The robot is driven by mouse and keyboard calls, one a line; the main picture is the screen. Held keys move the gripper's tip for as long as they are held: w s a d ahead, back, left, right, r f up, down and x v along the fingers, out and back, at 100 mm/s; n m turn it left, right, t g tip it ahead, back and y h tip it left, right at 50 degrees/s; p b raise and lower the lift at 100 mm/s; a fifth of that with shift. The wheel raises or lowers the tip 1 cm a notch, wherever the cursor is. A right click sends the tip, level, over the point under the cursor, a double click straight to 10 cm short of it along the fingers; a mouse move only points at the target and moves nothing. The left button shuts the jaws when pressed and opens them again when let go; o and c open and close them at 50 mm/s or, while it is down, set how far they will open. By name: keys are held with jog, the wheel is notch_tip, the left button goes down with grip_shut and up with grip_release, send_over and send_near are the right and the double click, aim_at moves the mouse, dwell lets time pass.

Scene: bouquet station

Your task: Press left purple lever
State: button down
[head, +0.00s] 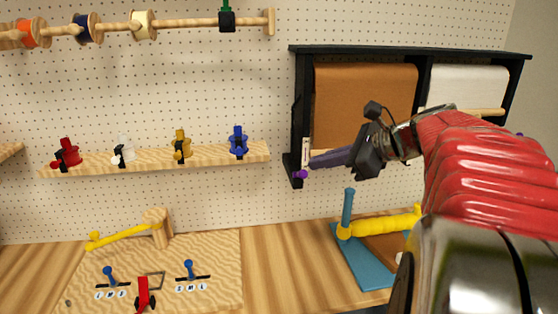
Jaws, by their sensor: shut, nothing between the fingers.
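The left purple lever (301,174) shows as a small purple knob at the lower left end of the black paper rack (302,110), below a pale upright piece. My gripper (313,161) reaches in from the right, with its long dark fingers together and empty. Its tips are just above and right of the purple knob in the picture; I cannot tell whether they touch it. The fingers and wrist hide part of the rack's lower edge.
The rack holds a brown paper roll (365,95) and a white roll (470,85). A wooden shelf (155,160) with coloured holders is on the left. Below stand a blue and yellow stand (349,215) and a wooden lever board (205,250).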

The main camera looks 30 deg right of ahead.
jog(key=s+d+r, duration=0.1)
jog(key=s+d, duration=0.4)
jog(key=s, duration=0.7)
jog(key=shift+d, duration=0.15)
dwell(0.3)
jog(key=shift+s+a+f+n+t, duration=0.1)
jog(key=shift+s+f+n+t, duration=0.15)
jog(key=shift+f+t, duration=0.35)
jog(key=shift+s+a+f+n+t, duration=0.15)
jog(key=shift+f+n+t, duration=0.2)
jog(key=shift+f, duration=0.45)
jog(key=shift+s+f+n+t, duration=0.2)
jog(key=shift+f+t, duration=0.35)
jog(key=shift+f, duration=0.15)
